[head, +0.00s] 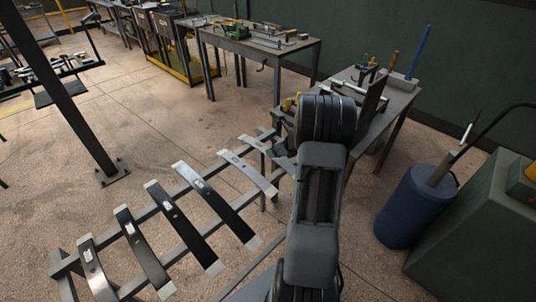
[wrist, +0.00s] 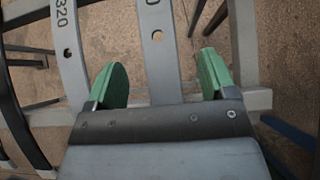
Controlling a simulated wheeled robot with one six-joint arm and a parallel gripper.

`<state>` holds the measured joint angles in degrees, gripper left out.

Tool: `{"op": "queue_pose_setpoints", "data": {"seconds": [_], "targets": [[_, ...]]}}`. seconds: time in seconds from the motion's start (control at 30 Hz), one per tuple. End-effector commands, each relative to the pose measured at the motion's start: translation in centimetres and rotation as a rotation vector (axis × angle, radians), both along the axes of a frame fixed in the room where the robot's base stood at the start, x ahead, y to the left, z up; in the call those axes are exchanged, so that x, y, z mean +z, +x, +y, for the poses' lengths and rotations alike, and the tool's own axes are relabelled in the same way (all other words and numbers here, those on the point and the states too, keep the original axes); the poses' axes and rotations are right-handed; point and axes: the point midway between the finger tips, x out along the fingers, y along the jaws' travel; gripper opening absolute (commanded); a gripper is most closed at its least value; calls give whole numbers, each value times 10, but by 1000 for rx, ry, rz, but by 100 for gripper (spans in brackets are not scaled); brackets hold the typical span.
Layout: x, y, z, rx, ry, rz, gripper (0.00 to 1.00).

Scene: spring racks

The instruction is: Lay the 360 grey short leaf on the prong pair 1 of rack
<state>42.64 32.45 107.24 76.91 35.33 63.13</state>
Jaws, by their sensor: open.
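My gripper (wrist: 162,78) is open, with green fingers on both sides of a grey leaf (wrist: 158,45) in the wrist view. That leaf has a round hole and a printed label of which only a final 0 shows. Its near end is hidden by my gripper body, and I cannot tell whether the fingers touch it. To its left lies another grey leaf marked 320 (wrist: 68,50). In the head view my arm covers most of the area around my gripper. The rack (head: 130,288) is a grey bar frame; which prongs are pair 1 cannot be told.
Several leaves lie across the rack, including a light grey one (head: 248,172) and a dark one (head: 222,207). A workbench with tools (head: 400,100) stands behind my arm. A blue drum (head: 410,210) stands at right. Open floor lies at left.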

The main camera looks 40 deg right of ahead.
Motion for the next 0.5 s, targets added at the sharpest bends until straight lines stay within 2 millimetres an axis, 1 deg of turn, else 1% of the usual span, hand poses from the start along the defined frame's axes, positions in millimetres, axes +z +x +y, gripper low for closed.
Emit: {"op": "queue_pose_setpoints", "data": {"seconds": [0.03,0.27,0.5], "targets": [[-4,4,1,3,0,1,78],[-12,12,3,3,0,1,78],[-35,33,10,4,0,1,78]]}}
